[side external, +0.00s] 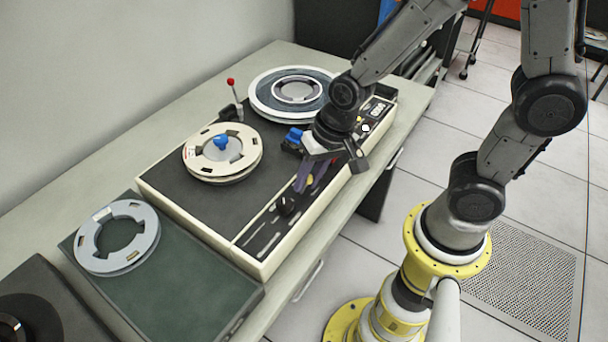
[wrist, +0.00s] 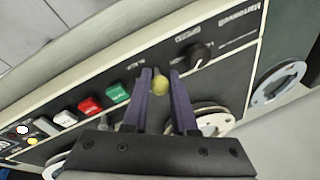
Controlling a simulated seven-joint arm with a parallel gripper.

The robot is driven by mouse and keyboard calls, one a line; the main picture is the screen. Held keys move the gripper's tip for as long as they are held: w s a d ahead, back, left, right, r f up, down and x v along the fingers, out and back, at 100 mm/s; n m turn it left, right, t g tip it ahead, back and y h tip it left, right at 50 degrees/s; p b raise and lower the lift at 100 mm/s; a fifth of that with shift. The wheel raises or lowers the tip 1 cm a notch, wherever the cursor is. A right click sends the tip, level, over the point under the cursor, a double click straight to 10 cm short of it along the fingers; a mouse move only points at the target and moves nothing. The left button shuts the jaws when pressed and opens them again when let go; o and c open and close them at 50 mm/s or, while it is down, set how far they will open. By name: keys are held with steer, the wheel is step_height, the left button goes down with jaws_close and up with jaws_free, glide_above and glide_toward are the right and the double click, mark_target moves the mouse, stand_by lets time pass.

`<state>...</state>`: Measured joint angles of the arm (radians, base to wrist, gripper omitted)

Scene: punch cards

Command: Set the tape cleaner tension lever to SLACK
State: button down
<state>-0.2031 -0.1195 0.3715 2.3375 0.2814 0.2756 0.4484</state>
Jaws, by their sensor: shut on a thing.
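The tape cleaner (side external: 160,187) is a cream-edged machine with a dark top and a control strip along its near side. A small yellow knob (wrist: 160,85) stands on that strip; I take it for the tension lever's tip. My gripper (wrist: 160,82) has its purple fingers on both sides of the yellow knob, shut on it. In the side external view my gripper (side external: 306,180) reaches down to the strip, and its fingers mostly hide the knob.
A black dial (wrist: 199,54) sits beside the yellow knob. Green (wrist: 116,93), red (wrist: 90,106) and white (wrist: 65,118) buttons line the strip. A red-tipped lever (side external: 231,82) rises at the back. A cream reel (side external: 193,158) and a blue-grey reel (side external: 262,97) lie on top.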

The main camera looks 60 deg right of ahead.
steer(key=shift+s+t, duration=0.15)
steer(key=shift+t, duration=0.25)
steer(key=c, duration=0.7)
jaws_free()
steer(key=v, duration=1.3)
steer(key=shift+s+r, duration=0.2)
steer(key=shift+r, duration=0.15)
